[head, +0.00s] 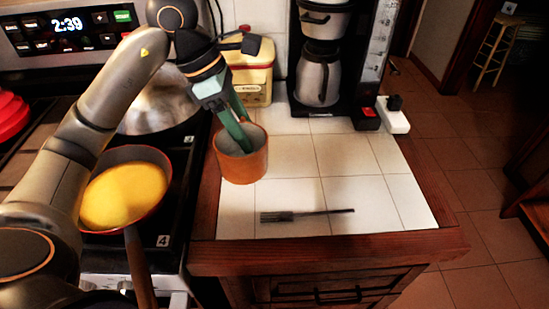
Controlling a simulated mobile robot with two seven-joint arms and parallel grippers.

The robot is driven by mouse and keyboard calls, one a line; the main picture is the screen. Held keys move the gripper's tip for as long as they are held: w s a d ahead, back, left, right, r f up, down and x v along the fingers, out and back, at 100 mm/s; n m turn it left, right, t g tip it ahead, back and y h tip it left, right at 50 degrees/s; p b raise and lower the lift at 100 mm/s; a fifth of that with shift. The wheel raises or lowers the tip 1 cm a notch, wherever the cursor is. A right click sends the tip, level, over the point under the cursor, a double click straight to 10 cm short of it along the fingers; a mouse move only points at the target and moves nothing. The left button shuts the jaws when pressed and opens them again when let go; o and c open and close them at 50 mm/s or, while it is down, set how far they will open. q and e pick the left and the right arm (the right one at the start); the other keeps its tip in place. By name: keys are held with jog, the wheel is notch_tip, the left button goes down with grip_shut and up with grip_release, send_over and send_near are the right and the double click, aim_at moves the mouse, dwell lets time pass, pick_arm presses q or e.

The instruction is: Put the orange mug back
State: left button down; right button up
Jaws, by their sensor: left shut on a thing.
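The orange mug (241,164) is upright at the left part of the white tiled counter (350,205), by its wooden left edge. My left gripper (240,138) comes down from above and is shut on the mug at its rim, with green fingers reaching into the mug's opening. The fingertips are partly hidden by the mug. I cannot tell whether the mug's base touches the counter. My right gripper is not in view.
A dark fork-like utensil (305,215) lies on the front tiles. A coffee maker (340,62) and a cream tin (252,75) stand at the back. A pan of yellow food (124,195) sits on the stove at left. The tiles right of the mug are clear.

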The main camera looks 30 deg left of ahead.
pick_arm(q)
jog(key=shift+w+f, duration=0.15)
jog(key=shift+w, duration=0.1)
jog(key=w+a+f, duration=0.1)
jog(key=w+f, duration=0.1)
jog(key=w, duration=0.1)
jog(key=w+a+f, duration=0.2)
jog(key=w+f, duration=0.1)
jog(key=w, duration=0.1)
jog(key=w+a+f+p, duration=0.1)
jog(key=w+a+f, duration=0.1)
jog(key=w+f, duration=0.1)
jog(key=shift+w+a+f, duration=0.1)
jog(key=shift+w+a, duration=0.05)
jog(key=shift+w, duration=0.25)
jog(key=shift+w+a+f, duration=0.25)
jog(key=shift+w+f, duration=0.25)
jog(key=shift+f, duration=0.15)
jog(key=shift+w+f, duration=0.1)
jog(key=shift+f, duration=1.5)
jog(key=shift+f, duration=0.15)
jog(key=shift+c, duration=0.8)
grip_release()
